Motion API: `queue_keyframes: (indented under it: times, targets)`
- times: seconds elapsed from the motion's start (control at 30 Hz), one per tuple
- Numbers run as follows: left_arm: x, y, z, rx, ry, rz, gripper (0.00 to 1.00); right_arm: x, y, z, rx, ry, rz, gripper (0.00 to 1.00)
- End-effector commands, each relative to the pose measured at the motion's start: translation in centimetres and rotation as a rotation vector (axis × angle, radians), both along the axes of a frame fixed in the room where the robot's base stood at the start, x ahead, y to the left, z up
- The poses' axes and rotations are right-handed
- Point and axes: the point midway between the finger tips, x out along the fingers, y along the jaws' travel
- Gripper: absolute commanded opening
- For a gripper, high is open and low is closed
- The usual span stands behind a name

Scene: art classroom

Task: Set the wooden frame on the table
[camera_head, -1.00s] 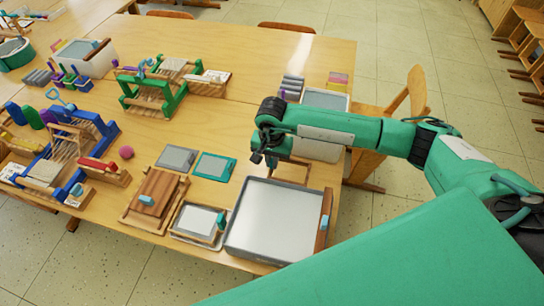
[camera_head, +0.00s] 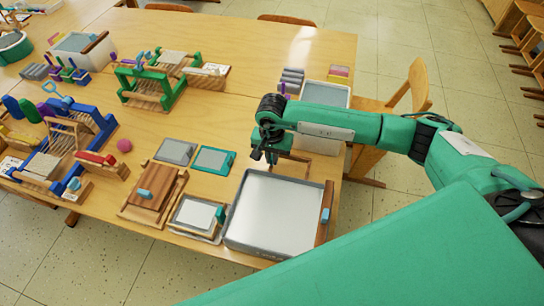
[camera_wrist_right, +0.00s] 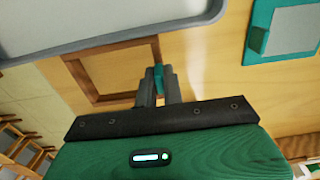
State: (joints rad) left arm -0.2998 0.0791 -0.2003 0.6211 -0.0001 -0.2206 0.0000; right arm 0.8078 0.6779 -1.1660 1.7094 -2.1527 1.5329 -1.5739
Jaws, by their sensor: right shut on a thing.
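The wooden frame (camera_wrist_right: 87,79) is a brown rectangle with a teal tab (camera_wrist_right: 159,77) on its right side in the right wrist view. In the head view the frame (camera_head: 301,157) is low behind the large tray, mostly hidden by my right arm. My right gripper (camera_head: 265,156) points down at the frame's left side. In the wrist view its grey fingers (camera_wrist_right: 158,88) are shut on the frame's teal tab. I cannot tell whether the frame touches the table (camera_head: 232,109). My left gripper is in neither view.
A large grey tray (camera_head: 275,210) lies close in front of the frame. A teal-edged board (camera_head: 213,160) and a grey board (camera_head: 175,151) lie to the left. A white tray (camera_head: 325,94) is behind my arm, near the table's right edge. Bare wood lies left of my gripper.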

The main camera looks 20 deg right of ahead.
Motion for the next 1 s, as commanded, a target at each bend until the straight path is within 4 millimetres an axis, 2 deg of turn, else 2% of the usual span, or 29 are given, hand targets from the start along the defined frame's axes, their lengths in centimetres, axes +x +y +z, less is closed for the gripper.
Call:
queue_keyframes:
  times: [1.0]
  targets:
    - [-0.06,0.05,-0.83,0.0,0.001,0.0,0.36,0.08,-0.03,-0.11,-0.001,-0.001,0.0,0.0]
